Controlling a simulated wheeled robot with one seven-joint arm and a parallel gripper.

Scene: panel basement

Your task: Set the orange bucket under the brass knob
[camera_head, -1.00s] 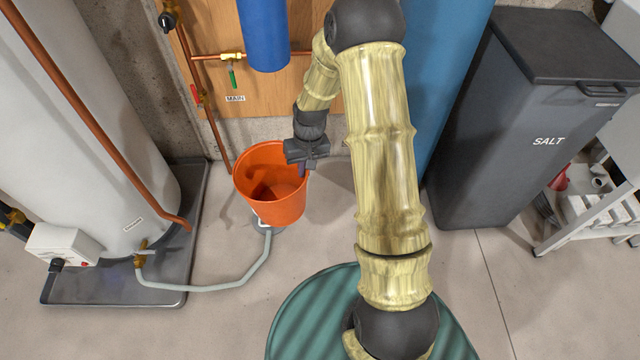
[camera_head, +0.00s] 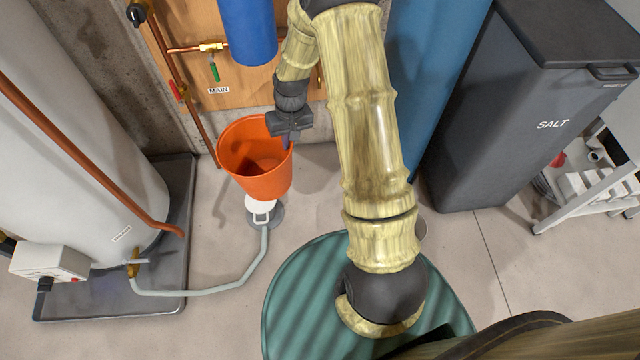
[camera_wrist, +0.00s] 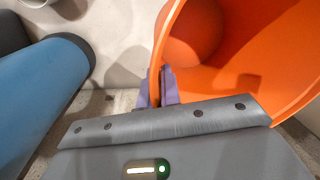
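The orange bucket (camera_head: 254,165) is in the middle left of the head view, in front of the wooden board. My gripper (camera_head: 287,140) is shut on the right side of its rim. In the wrist view, the purple fingers (camera_wrist: 158,88) straddle the rim of the bucket (camera_wrist: 225,50), which looks empty. The bucket appears held off the floor, partly covering a white pump-like unit. A brass fitting (camera_head: 210,46) sits on the copper pipe above, and a brass valve (camera_head: 133,264) is at the tank's base. I cannot tell which is the knob.
A white tank (camera_head: 60,160) stands in a grey pan (camera_head: 180,200) at left. A pale hose (camera_head: 250,268) runs from it to the white unit (camera_head: 261,209). A blue cylinder (camera_head: 248,35) hangs above the bucket. A blue tank and a grey SALT bin (camera_head: 500,130) stand right.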

